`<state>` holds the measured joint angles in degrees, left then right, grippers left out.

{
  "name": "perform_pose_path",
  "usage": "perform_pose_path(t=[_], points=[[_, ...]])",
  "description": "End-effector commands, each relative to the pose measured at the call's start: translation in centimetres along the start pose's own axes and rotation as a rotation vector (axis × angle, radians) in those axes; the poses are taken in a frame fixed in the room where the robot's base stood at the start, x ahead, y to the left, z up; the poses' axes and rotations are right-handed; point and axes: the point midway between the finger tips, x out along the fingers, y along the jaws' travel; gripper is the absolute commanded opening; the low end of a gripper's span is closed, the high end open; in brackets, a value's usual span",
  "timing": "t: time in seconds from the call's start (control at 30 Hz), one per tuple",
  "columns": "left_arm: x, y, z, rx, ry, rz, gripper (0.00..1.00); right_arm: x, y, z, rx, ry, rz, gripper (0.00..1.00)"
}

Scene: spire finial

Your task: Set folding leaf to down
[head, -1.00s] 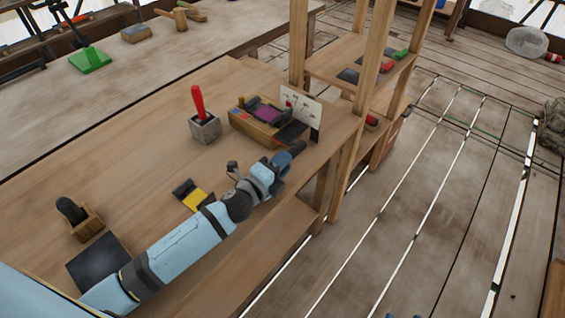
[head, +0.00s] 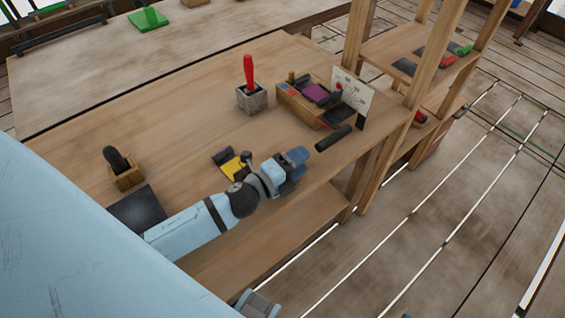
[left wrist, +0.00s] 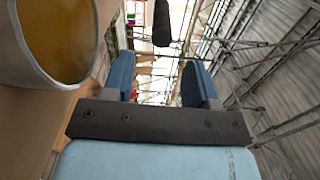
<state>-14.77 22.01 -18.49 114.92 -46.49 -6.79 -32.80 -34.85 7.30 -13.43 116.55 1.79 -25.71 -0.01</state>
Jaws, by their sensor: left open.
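A dark bar (head: 333,138) like a handle lies by the front edge of the workbench (head: 190,125), near its right end. I cannot make out for sure which panel is the folding leaf. My left gripper (head: 297,163) is open and empty, just left of the dark bar and apart from it. In the left wrist view the bar (left wrist: 162,22) shows beyond the gap between the two blue fingers (left wrist: 160,82). A grey and blue part at the bottom of the head view may be my right gripper; its fingers cannot be made out.
A red-handled tool (head: 249,72) stands in a grey block. A wooden box (head: 290,95) and a white board (head: 353,90) stand behind the bar. A yellow and black item (head: 232,165) lies by my left arm. Wooden posts (head: 432,55) rise at right. A pale round container (left wrist: 55,40) fills the wrist view's upper left.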

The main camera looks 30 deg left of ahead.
Motion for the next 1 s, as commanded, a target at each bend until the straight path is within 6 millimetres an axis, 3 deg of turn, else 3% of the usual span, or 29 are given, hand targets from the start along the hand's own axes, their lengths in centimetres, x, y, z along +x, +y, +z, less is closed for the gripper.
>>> perform_pose_path(t=[0.1, 0.3, 1.0], points=[[-2.5, 0.2, 0.0, -0.002, -0.001, 0.002, 0.53, 0.3, 0.0, 0.3, 0.004, -0.002, -0.001, 0.58], [-4.8, 0.1, 0.0, -0.002, -0.001, 0.001, 0.53, 0.4, -0.1, 0.5, 0.009, -0.004, -0.001, 0.58], [-5.4, -0.2, 0.1, -0.001, -0.001, 0.0, 0.53, 0.4, 0.0, 0.2, 0.01, -0.002, 0.0, 0.58]])
